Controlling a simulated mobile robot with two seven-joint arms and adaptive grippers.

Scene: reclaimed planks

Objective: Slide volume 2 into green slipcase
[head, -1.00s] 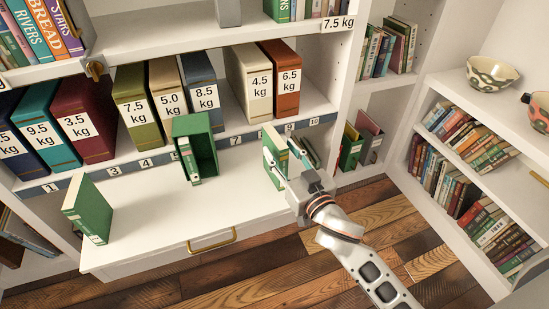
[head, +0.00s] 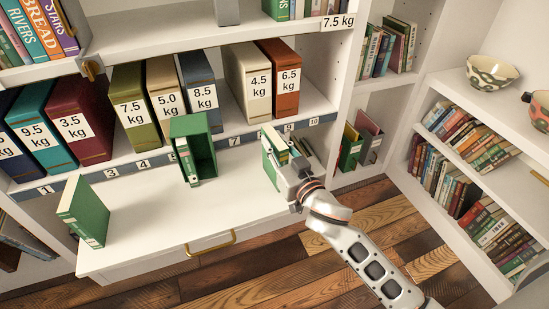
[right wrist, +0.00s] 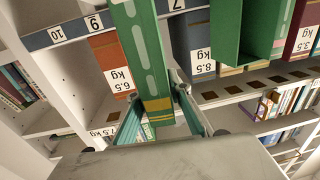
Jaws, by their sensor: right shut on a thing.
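The green slipcase (head: 205,150) stands upright on the white desk surface, with its open side facing front and a thin green volume (head: 187,161) in its left part. My right gripper (head: 277,160) is shut on a green book (head: 268,172) standing to the right of the slipcase, apart from it. In the right wrist view the held book (right wrist: 140,55) rises between the two fingers (right wrist: 160,122), and the slipcase (right wrist: 250,30) is to its right. Another green book (head: 84,213) stands at the desk's left end. The volume numbers are too small to read. My left gripper is out of view.
A row of weighted binders (head: 130,105) stands behind a numbered strip (head: 150,158). The desk is clear between the left book and the slipcase, and in front. A drawer handle (head: 211,243) is below.

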